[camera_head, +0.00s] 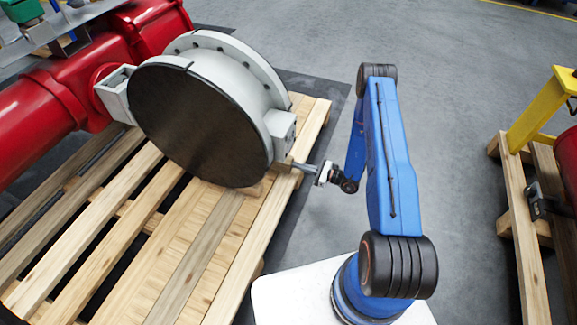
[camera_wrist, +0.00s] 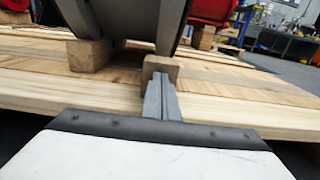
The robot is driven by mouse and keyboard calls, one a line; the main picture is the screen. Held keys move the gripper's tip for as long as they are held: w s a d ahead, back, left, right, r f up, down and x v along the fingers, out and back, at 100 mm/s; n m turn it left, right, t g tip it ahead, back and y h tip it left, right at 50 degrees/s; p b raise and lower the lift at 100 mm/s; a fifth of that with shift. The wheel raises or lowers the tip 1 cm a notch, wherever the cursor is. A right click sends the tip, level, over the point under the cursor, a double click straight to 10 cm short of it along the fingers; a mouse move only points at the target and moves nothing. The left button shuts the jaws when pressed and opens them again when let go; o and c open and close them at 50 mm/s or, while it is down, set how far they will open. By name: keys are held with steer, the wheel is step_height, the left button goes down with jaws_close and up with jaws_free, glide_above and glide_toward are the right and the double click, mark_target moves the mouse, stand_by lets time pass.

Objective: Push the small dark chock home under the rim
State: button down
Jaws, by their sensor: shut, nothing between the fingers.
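The large round valve body (camera_head: 205,120), with a dark face and grey rim, lies tilted on the pallet. In the wrist view the lower rim (camera_wrist: 172,22) comes down just behind a small brown wooden chock (camera_wrist: 161,66). My gripper (camera_wrist: 160,76) is shut, its fingertips right at the near face of this chock. I cannot tell whether they touch it or whether the chock meets the rim. In the head view my gripper (camera_head: 296,165) reaches in low from the right, beside the valve; the chock cannot be made out clearly there.
Another wooden block (camera_wrist: 89,55) stands under the valve to the left. The slatted pallet (camera_head: 185,255) carries the valve, with a red pipe (camera_head: 40,110) at the left. A yellow frame (camera_head: 535,110) and second pallet (camera_head: 520,235) stand at right.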

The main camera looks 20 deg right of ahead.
mark_target(283, 161)
steer(key=shift+x, duration=4.05)
steer(key=v, duration=1)
stand_by(0.6)
steer(key=shift+s, duration=0.1)
stand_by(0.4)
